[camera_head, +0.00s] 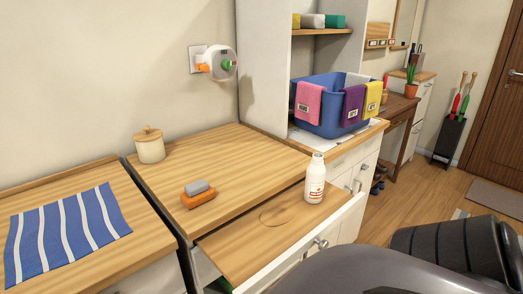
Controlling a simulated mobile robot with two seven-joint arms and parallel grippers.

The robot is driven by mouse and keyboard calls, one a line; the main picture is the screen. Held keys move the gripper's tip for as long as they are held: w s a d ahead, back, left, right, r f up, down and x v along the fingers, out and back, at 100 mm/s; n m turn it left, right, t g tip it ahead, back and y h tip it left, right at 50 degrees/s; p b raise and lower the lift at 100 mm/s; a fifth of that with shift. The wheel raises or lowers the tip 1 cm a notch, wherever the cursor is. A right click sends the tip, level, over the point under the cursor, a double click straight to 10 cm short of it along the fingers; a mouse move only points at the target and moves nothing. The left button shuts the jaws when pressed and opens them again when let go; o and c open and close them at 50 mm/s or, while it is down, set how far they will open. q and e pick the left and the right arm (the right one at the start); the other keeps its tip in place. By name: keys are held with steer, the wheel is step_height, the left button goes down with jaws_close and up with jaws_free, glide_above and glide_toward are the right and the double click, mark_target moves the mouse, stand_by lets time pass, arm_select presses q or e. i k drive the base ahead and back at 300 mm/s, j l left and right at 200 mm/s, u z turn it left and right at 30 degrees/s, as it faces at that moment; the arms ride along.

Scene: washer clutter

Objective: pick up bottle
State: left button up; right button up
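A white bottle (315,179) with an orange-red label stands upright on the pulled-out wooden board (247,243) at the front of the counter, near its right end. Nothing is touching the bottle. Neither of my grippers shows in the head view. A dark grey rounded part and a ribbed black part of my own body fill the lower right.
An orange and grey sponge (198,194) and a lidded canister (149,145) sit on the wooden counter (235,157). A blue basket (330,112) with coloured cloths stands behind the bottle. A striped blue cloth (62,236) lies at left.

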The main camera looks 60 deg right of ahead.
mark_target(315, 174)
steer(key=z, duration=2.1)
steer(key=i+l+u, duration=0.1)
steer(key=u, duration=0.25)
steer(key=l+u, duration=0.35)
steer(key=i+l+u, duration=0.15)
steer(key=l, duration=0.2)
steer(key=l+u, duration=0.2)
steer(key=l, duration=0.15)
steer(key=i+l+u, duration=0.15)
steer(key=l, duration=2.15)
steer(key=k, duration=0.05)
